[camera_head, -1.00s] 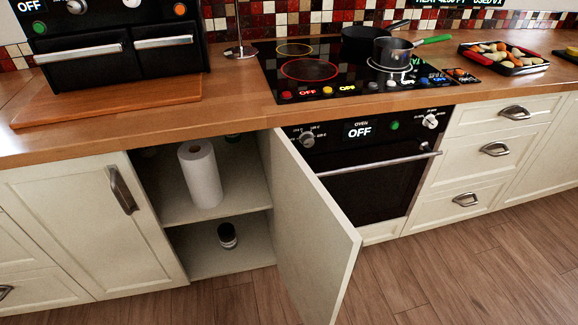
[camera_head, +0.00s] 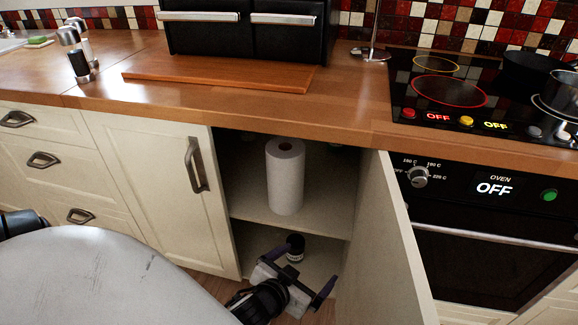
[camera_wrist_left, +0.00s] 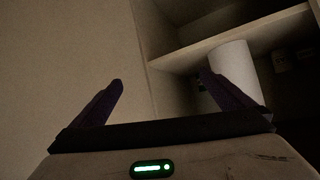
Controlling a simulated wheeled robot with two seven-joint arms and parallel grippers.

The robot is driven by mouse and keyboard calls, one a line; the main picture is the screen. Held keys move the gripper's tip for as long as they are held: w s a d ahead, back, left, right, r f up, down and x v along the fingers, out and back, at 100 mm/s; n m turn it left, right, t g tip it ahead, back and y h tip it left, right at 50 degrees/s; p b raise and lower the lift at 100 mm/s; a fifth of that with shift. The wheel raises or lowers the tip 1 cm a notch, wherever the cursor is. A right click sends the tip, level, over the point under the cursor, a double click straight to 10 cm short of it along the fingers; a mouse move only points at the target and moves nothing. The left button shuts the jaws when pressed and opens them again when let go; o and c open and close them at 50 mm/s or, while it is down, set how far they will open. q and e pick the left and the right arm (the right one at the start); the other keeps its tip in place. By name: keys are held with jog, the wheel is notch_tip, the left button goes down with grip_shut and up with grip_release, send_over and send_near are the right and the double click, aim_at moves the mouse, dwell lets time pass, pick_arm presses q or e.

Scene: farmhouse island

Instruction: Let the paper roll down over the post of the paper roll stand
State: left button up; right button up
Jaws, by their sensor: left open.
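The white paper roll (camera_head: 285,180) stands upright on the upper shelf of the open cabinet. It also shows at the right in the left wrist view (camera_wrist_left: 233,70), partly behind a finger. The paper roll stand (camera_head: 371,52), a thin metal post on a round base, stands bare on the counter beside the hob; its top is cut off by the frame. My left gripper (camera_head: 298,270) is open and empty, low in front of the cabinet and below the roll. It also shows in the left wrist view (camera_wrist_left: 161,82). My right gripper is out of view.
The open cabinet door (camera_head: 385,250) stands out to the right of the gripper. A dark jar (camera_head: 295,247) is on the lower shelf, behind the gripper. A wooden board (camera_head: 215,76) under a black oven lies left of the stand. The counter front is clear.

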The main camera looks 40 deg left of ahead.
aim_at(285, 184)
pick_arm(q)
jog(key=w+a+r+n+y+b, duration=0.1)
jog(key=w+a+n+y+b, duration=0.1)
jog(key=w+a+y+b, duration=0.1)
jog(key=w+a+r+n+t+y+b, duration=0.1)
jog(key=w+a+n+y+b, duration=0.1)
jog(key=a, duration=0.6)
jog(key=w+a+r+n+t+y+b, duration=0.1)
jog(key=w+a+r+n+y+b, duration=0.1)
jog(key=b, duration=0.5)
jog(key=shift+w+a+n+y+b, duration=0.5)
jog(key=shift+w+a+y, duration=0.6)
jog(key=shift+w+a, duration=0.65)
jog(key=w+a, duration=0.1)
jog(key=w+a+r, duration=0.1)
jog(key=w+a, duration=0.1)
jog(key=shift+w+a, duration=0.1)
jog(key=shift+x, duration=3.1)
jog(key=c, duration=1)
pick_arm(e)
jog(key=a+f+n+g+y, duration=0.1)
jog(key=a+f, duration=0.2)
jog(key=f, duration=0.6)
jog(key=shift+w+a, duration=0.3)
